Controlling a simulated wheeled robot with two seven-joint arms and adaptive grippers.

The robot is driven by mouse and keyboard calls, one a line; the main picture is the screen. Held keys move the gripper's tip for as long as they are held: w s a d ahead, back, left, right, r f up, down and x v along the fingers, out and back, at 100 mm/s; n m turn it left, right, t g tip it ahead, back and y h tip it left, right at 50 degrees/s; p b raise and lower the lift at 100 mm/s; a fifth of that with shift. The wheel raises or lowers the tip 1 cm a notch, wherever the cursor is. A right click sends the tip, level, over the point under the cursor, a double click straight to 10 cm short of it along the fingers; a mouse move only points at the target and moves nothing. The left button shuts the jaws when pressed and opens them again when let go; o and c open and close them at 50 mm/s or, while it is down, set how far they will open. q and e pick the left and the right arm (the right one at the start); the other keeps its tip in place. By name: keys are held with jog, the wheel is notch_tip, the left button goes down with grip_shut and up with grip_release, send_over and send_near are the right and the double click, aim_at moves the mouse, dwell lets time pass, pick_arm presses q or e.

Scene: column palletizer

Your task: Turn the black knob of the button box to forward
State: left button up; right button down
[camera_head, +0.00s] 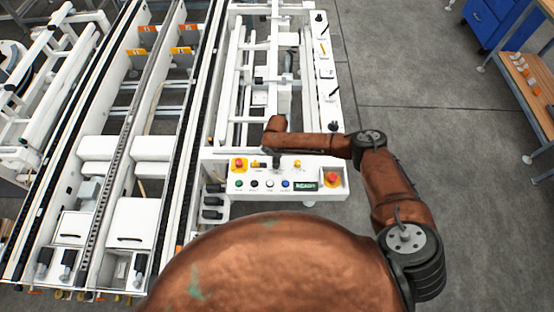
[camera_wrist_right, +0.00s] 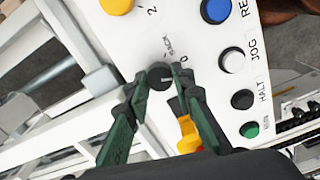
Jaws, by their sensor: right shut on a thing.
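The white button box (camera_head: 320,168) stands at the near end of the white conveyor frame. In the right wrist view its panel (camera_wrist_right: 205,70) is close and tilted. The black knob (camera_wrist_right: 158,78) shows there between my two dark green fingers. My right gripper (camera_wrist_right: 160,77) is shut on the knob, with a fingertip on each side. A small pale mark shows at the knob's edge, and printed figures 2 and 0 stand near it. Which position the knob points to is hard to read. In the head view my right wrist hides most of the knob. My left gripper is not in view.
A blue button (camera_wrist_right: 215,10), a white button (camera_wrist_right: 232,60), a black button (camera_wrist_right: 242,99) and a green button (camera_wrist_right: 250,130) line the panel. A red emergency button (camera_head: 332,180) sits at its right end. Conveyor rails (camera_head: 185,150) run at left.

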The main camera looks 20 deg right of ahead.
jog(key=m+p, duration=0.3)
jog(key=m, duration=0.2)
jog(key=shift+m, duration=0.3)
dwell(0.4)
jog(key=c, duration=1.7)
grip_release()
jog(key=shift+o, duration=0.2)
jog(key=shift+r, duration=0.1)
notch_tip(320, 180, up, 12)
